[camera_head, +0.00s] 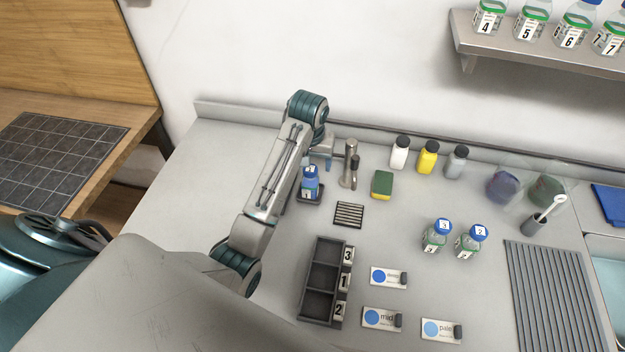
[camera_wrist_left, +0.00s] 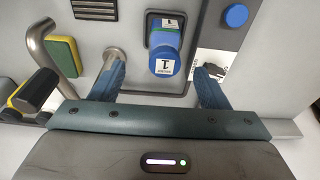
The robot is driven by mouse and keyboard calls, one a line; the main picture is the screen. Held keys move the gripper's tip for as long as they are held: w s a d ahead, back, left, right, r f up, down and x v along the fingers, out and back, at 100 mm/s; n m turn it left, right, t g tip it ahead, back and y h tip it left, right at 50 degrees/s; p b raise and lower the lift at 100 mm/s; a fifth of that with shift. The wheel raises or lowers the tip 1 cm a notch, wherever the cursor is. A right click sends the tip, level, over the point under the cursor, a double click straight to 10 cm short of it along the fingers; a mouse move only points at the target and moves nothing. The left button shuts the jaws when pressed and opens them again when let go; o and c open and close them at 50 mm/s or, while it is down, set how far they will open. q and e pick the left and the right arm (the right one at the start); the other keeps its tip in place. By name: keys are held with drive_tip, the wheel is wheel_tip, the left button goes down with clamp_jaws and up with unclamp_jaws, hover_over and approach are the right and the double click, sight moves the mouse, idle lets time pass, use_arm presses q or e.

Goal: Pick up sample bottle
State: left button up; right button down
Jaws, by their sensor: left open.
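A sample bottle (camera_head: 310,180) with a blue cap marked 1 stands in a small dark tray (camera_head: 312,200) near the tap. In the left wrist view the blue-capped bottle (camera_wrist_left: 164,52) shows between and just beyond the fingers. My left gripper (camera_wrist_left: 160,82) is open, with one finger on each side of the bottle's line and a gap to both. In the head view my left gripper (camera_head: 322,150) is at the bottle's back side, partly hidden by its own arm. Sample bottles marked 3 (camera_head: 436,237) and 2 (camera_head: 470,243) stand farther right. My right gripper is not in view.
A metal tap (camera_head: 350,165) stands close right of the bottle. A sponge (camera_head: 382,184) and white, yellow and grey bottles are beyond it. A three-slot rack (camera_head: 322,283) and cards lie in front. Several numbered bottles stand on the wall shelf (camera_head: 540,48).

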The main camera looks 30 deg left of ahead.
sight(312, 171)
use_arm(q)
drive_tip(key=f, duration=0.2)
drive_tip(key=f+p, duration=0.1)
drive_tip(key=f, duration=0.1)
drive_tip(key=shift+w+a, duration=0.1)
drive_tip(key=shift+w, duration=0.15)
drive_tip(key=shift+w+f, duration=0.1)
drive_tip(key=shift+f, duration=0.1)
drive_tip(key=shift+w+a+f+p, duration=0.1)
drive_tip(key=shift+a+f+p, duration=0.1)
drive_tip(key=shift+f+p, duration=0.45)
drive_tip(key=shift+a+f+p, duration=0.15)
drive_tip(key=shift+f+p, duration=0.4)
drive_tip(key=shift+f, duration=0.05)
wheel_tip(312, 171, down, 2)
drive_tip(key=shift+w+f, duration=0.1)
drive_tip(key=shift+w, duration=0.05)
drive_tip(key=shift+f, duration=0.3)
drive_tip(key=c, duration=1.1)
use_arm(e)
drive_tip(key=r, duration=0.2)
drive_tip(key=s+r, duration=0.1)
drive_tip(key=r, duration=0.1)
